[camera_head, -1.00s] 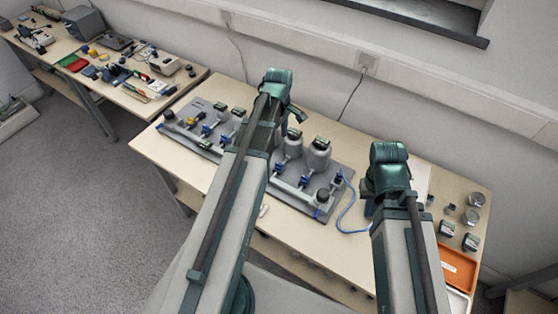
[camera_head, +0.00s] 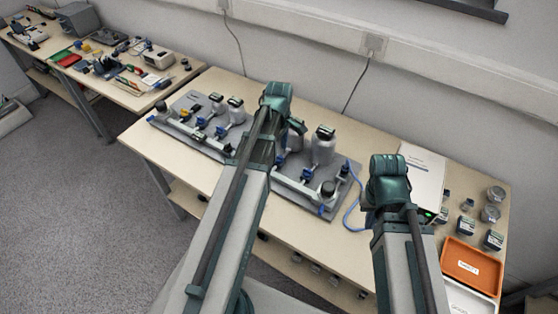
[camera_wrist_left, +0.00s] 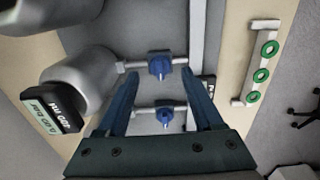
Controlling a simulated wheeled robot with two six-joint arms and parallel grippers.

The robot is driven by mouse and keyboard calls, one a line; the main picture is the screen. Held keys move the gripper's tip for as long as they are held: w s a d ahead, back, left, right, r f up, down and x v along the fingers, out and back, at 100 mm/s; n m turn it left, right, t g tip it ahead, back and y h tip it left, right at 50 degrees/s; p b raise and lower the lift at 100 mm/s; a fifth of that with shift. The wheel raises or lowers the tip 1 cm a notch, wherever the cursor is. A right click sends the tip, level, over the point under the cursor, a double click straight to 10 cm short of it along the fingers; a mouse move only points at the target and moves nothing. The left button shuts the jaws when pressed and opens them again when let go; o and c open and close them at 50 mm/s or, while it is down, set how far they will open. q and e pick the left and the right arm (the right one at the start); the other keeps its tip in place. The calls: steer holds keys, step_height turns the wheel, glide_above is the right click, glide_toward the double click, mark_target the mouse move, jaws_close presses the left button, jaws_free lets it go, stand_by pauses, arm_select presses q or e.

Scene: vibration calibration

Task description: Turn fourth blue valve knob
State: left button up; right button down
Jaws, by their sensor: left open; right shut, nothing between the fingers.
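A grey board (camera_head: 335,214) on the workbench carries grey cylinders, pipes and several blue valve knobs. Blue knobs show left of my left arm, such as one knob (camera_head: 221,131), and right of it, such as another knob (camera_head: 307,174). In the left wrist view, one blue knob (camera_wrist_left: 160,66) lies between the tips of my open left gripper (camera_wrist_left: 170,80), with no clear contact. A second blue knob (camera_wrist_left: 165,113) lies nearer the palm. My left arm hides part of the board in the head view. My right gripper (camera_head: 370,214) is mostly hidden by its arm, right of the board.
A grey cylinder with a dark labelled cap (camera_wrist_left: 60,107) stands close left of my left gripper. A blue cable (camera_head: 352,205) runs between the board and my right arm. An orange tray (camera_head: 470,266) and small metal containers (camera_head: 490,213) occupy the bench's right end.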

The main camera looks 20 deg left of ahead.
mark_target(279, 158)
arm_select(q)
step_height(279, 158, down, 2)
steer(key=shift+f+b, duration=0.15)
steer(key=shift+b, duration=0.5)
jaws_close()
